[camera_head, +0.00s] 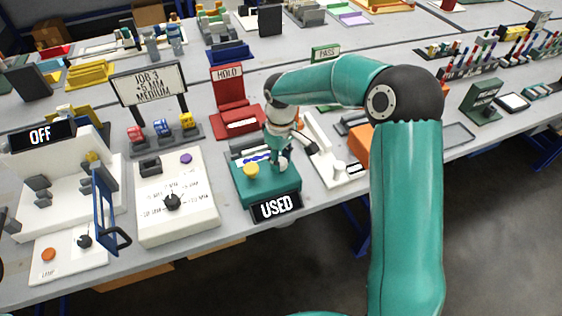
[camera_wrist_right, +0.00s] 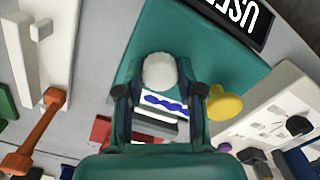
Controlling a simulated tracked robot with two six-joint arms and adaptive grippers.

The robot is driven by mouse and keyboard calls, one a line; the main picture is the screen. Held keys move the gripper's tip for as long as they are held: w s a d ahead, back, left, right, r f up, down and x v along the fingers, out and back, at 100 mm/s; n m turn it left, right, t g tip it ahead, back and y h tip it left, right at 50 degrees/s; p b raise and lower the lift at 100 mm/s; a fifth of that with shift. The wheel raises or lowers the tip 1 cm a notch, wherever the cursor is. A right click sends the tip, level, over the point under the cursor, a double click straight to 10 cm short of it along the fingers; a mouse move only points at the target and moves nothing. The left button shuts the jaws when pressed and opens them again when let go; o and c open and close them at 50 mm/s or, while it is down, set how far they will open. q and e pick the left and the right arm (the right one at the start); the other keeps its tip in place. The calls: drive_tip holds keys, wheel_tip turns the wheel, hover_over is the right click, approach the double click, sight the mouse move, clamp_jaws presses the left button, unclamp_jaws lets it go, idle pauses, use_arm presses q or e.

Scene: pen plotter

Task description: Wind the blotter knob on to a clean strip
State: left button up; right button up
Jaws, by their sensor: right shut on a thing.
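The teal blotter box (camera_head: 262,192) stands near the table's front edge, with a black sign reading "USED" (camera_head: 276,207) on its front. The sign also shows in the wrist view (camera_wrist_right: 232,14). A white paper strip with blue wavy ink (camera_wrist_right: 164,103) shows in the blotter's opening. My right gripper (camera_head: 282,163) reaches down over the blotter's right part. In the wrist view its fingers are shut on a round white knob (camera_wrist_right: 160,72), one finger at each side. A yellow knob (camera_head: 251,170) sits beside it, free of the gripper. My left gripper is not in view.
A white panel with a black dial (camera_head: 190,220) stands left of the blotter. A red "HOLD" stand (camera_head: 235,105) is behind it. A white unit (camera_head: 335,165) and an orange block (camera_head: 358,146) lie to the right. My right arm covers part of the table.

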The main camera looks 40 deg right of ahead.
drive_tip(key=m+b, duration=0.2)
drive_tip(key=m, duration=0.4)
drive_tip(key=shift+m, duration=0.3)
drive_tip(key=m+b, duration=0.1)
drive_tip(key=m, duration=0.2)
drive_tip(key=shift+w+d+r, duration=0.1)
drive_tip(key=shift+m+b, duration=0.5)
drive_tip(key=shift+m, duration=1.1)
drive_tip(key=shift+r, duration=0.1)
drive_tip(key=o, duration=1)
drive_tip(key=shift+o, duration=0.8)
